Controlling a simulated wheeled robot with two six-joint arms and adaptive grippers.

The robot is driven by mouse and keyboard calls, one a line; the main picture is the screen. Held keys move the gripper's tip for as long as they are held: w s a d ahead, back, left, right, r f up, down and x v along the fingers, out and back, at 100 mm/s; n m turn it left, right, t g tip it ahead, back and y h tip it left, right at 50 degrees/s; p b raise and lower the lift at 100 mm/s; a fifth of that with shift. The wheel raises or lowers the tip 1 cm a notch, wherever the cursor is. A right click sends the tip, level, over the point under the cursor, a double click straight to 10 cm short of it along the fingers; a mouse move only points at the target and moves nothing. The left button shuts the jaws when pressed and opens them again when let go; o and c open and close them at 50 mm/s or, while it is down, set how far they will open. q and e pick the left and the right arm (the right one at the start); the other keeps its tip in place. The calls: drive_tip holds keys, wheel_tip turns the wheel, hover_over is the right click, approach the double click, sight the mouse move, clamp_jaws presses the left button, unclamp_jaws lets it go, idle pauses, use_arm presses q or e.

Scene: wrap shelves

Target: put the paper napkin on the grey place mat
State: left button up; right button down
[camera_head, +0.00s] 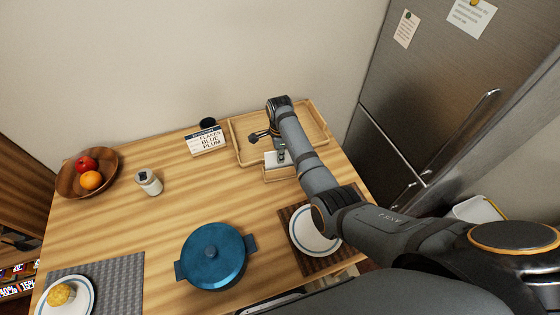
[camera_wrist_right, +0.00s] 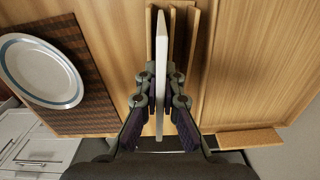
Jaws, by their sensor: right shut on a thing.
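The paper napkin (camera_head: 270,158) is a thin white sheet standing on edge in a small wooden holder (camera_head: 280,174) at the back right of the table. In the right wrist view the napkin (camera_wrist_right: 161,40) stands between the holder's wooden walls. My right gripper (camera_head: 281,156) is over the holder, and its fingers (camera_wrist_right: 160,85) are shut on the napkin from both sides. The grey place mat (camera_head: 122,272) lies at the table's front left, far from this gripper. My left gripper is not in view.
A white plate (camera_head: 82,283) with a yellow food item sits on the grey mat's left part. A blue pot (camera_head: 213,256) stands front centre. A jar (camera_head: 148,182), fruit bowl (camera_head: 70,181), sign (camera_head: 206,141), wooden tray (camera_head: 317,117) and brown mat with plate (camera_head: 312,231) surround clear table.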

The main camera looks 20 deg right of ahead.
wheel_tip(320, 180, up, 7)
drive_tip(key=shift+r+b, duration=0.2)
drive_tip(key=shift+b, duration=0.25)
